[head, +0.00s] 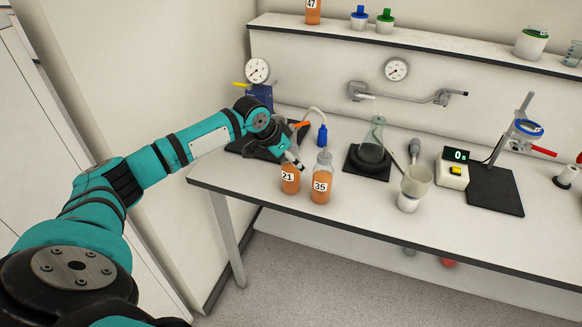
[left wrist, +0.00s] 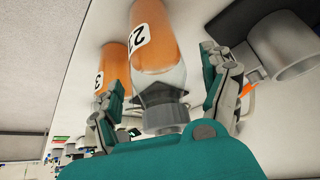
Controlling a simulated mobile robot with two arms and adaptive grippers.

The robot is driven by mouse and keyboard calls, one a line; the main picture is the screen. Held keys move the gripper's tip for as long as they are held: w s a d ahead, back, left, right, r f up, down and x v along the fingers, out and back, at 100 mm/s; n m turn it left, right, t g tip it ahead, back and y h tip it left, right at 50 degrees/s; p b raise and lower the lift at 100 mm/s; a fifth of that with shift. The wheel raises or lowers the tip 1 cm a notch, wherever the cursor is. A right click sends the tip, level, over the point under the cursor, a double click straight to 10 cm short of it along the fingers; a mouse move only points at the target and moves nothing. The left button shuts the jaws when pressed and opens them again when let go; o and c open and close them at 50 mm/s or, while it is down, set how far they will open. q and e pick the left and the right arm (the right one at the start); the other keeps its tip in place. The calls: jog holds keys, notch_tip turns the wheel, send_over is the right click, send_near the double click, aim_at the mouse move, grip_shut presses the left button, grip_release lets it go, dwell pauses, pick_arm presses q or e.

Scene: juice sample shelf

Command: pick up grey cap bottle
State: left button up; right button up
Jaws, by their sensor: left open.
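The grey-cap bottle (head: 290,183), labelled 21 and filled with orange juice, stands near the front edge of the bench. In the head view my left gripper covers its top. In the left wrist view its orange body (left wrist: 155,35) and grey cap (left wrist: 166,116) lie between the two fingers. My left gripper (head: 291,158) is open around the bottle's upper part, with a finger on each side; whether either touches it I cannot tell. It also shows in the left wrist view (left wrist: 160,82). My right gripper is in neither view.
A second orange bottle (head: 321,187), labelled 35, stands close on the right. A flask (head: 374,135) on a black plate, a white cup (head: 416,181) and a display box (head: 454,174) stand farther right. Black equipment is behind the gripper. The front bench edge is near.

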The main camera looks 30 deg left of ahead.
pick_arm(q)
jog(key=shift+w+f, duration=0.1)
jog(key=c, duration=1.4)
jog(key=shift+c, duration=0.3)
